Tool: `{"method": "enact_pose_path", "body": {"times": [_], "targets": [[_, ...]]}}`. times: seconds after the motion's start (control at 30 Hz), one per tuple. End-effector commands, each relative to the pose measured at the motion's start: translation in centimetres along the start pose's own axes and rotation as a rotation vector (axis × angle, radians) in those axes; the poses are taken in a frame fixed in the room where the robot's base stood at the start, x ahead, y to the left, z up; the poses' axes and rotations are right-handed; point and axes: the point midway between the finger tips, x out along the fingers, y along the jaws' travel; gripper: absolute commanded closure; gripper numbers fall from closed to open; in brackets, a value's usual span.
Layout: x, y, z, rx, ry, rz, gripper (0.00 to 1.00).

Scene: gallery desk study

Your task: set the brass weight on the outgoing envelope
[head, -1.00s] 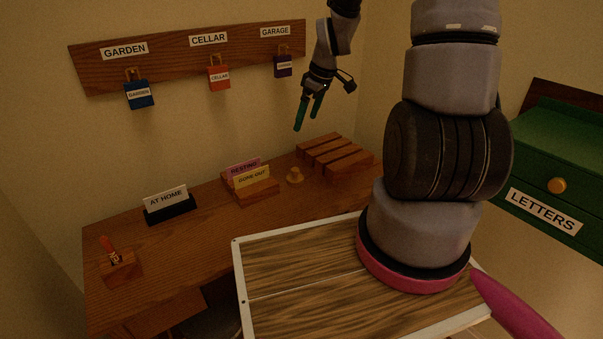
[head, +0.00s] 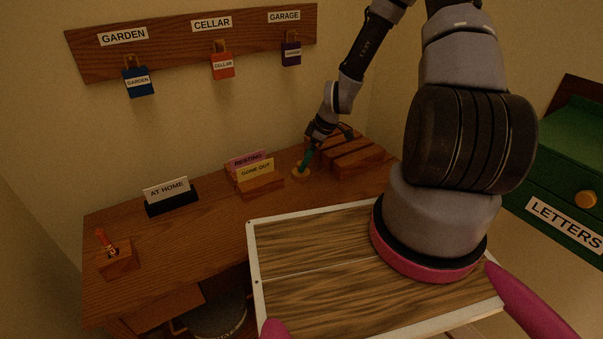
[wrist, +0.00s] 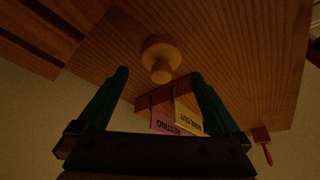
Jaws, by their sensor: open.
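The brass weight (head: 299,173) is a small round piece with a wider base and a knob, standing on the wooden desk (head: 215,222) at the back. My gripper (head: 306,163), with green fingers, is down at the weight in the head view and partly covers it. In the wrist view, the brass weight (wrist: 161,54) lies between and just beyond the spread fingertips of my gripper (wrist: 160,73), with a gap on each side. The gripper is open and empty. I cannot make out an outgoing envelope in either view.
A slotted wooden block (head: 350,153) stands close right of the weight. The pink and yellow cards in a wooden holder (head: 258,188) stand to its left. Farther left are the AT HOME sign (head: 168,193) and a red-handled stamp (head: 106,243). The desk front is mostly clear.

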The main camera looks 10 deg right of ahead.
Motion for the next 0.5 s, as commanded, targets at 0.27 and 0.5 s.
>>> {"method": "enact_pose_path", "body": {"times": [0.27, 0.5], "targets": [[3.6, -0.3, 0.2, 0.003, 0.0, -0.003, 0.0], [5.2, -0.2, 0.2, 0.001, 0.0, -0.001, 0.0]]}}
